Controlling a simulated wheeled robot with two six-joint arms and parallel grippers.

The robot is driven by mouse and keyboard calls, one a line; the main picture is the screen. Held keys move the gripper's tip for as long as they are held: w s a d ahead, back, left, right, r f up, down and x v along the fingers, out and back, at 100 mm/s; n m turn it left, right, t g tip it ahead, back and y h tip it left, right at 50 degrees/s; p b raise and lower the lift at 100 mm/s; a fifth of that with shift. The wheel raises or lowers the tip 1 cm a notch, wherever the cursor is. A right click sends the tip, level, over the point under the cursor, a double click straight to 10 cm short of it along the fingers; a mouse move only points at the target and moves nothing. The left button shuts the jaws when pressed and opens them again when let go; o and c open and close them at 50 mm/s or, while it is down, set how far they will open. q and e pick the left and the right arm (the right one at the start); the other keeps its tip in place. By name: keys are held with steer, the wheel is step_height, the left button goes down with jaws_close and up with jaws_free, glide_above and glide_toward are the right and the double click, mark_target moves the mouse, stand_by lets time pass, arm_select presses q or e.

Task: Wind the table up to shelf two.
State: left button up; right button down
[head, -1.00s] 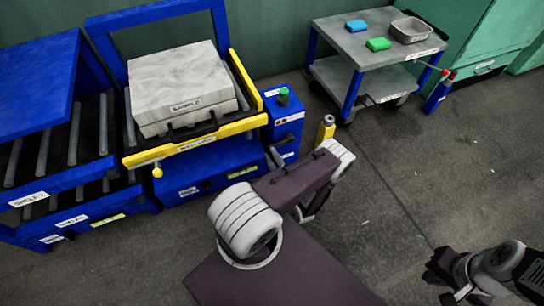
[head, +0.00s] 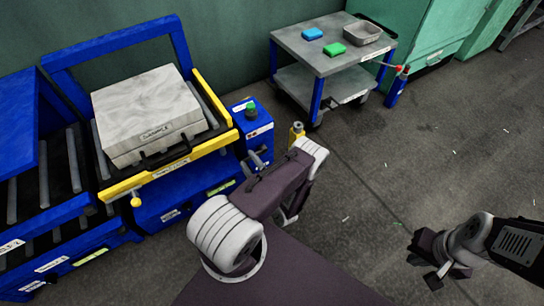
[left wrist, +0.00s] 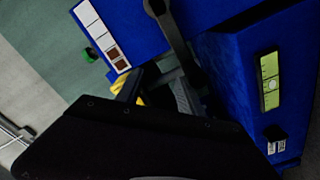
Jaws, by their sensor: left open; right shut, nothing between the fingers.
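A blue box (head: 252,128) with a green button stands right of the table. Its dark crank (head: 258,159) also shows near the top of the left wrist view (left wrist: 182,45). My left gripper (head: 290,212) is close to the crank, its fingers mostly hidden by my own arm; I cannot see contact. My right gripper (head: 432,268) is shut and empty over the floor.
A grey cart (head: 335,47) with blue and green blocks and a metal tray stands at the back. The floor at the right is mostly clear.

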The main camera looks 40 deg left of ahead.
arm_select(q)
steer(key=w+d+r+p, duration=0.3)
steer(key=d+r, duration=0.3)
steer(key=d, duration=0.5)
steer(key=shift+w+r+p, duration=0.15)
steer(key=shift+r+p, duration=0.25)
steer(key=shift+p, duration=0.25)
steer(key=shift+d, duration=0.1)
steer(key=shift+c, duration=0.2)
